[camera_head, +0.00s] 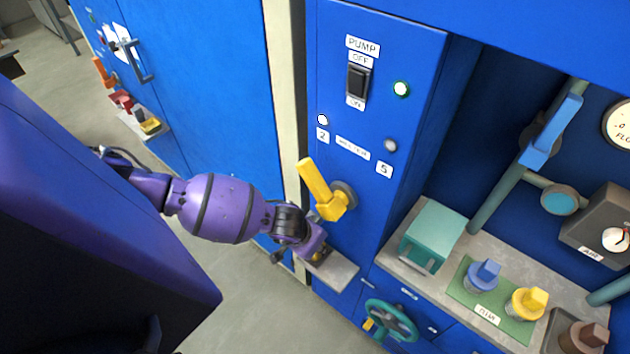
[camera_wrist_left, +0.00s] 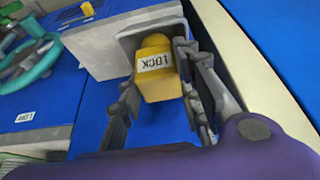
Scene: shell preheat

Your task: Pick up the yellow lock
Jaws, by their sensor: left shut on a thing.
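The yellow lock (camera_wrist_left: 157,84), with a white LOCK label, is between the two fingers of my left gripper (camera_wrist_left: 160,92) in the left wrist view. The gripper is shut on it. In the head view my left gripper (camera_head: 315,251) is at the small grey shelf (camera_head: 337,272) on the blue cabinet front, below the yellow lever handle (camera_head: 325,190). The lock is mostly hidden by the gripper there. I cannot tell whether it touches the shelf. My right gripper is not in view.
The pump panel (camera_head: 375,120) rises above the shelf. To the right, a grey counter (camera_head: 403,262) carries a teal box (camera_head: 433,235) and blue and yellow plugs on a green mat (camera_head: 462,290). A teal handwheel (camera_head: 392,321) sits below. A blue door (camera_head: 205,80) stands left.

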